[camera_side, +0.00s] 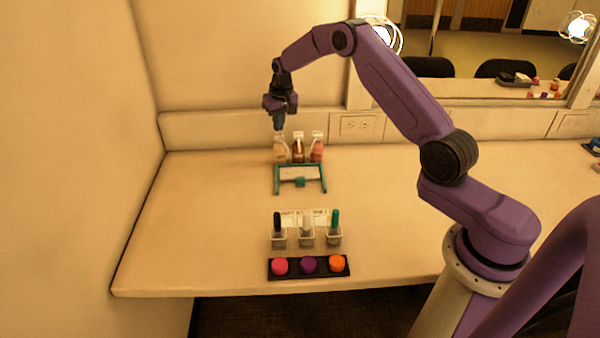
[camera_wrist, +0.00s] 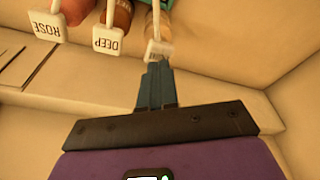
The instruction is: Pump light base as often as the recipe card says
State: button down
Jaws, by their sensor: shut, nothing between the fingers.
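Three pump bottles stand in a row at the back of the counter. The leftmost is the pale light base bottle (camera_side: 280,153), with the brown deep bottle (camera_side: 298,154) and the pink rose bottle (camera_side: 317,153) to its right. My gripper (camera_side: 279,128) points down, shut and empty, right above the light base's pump head. In the wrist view my shut fingertips (camera_wrist: 157,66) are at the white pump head (camera_wrist: 158,48); I cannot tell whether they touch. The DEEP (camera_wrist: 108,40) and ROSE (camera_wrist: 46,25) pump labels show there. No recipe card text is readable.
A teal frame (camera_side: 278,188) with a pale panel stands in front of the bottles. Nearer are clear cups (camera_side: 306,240) holding brush-like tools, and a black tray (camera_side: 344,272) with pink, purple and orange pots. Counter to the left is clear. A wall mirror (camera_side: 470,85) is behind.

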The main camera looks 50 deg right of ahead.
notch_tip(320, 180, up, 6)
dwell(0.9)
jog(key=shift+a, duration=0.1)
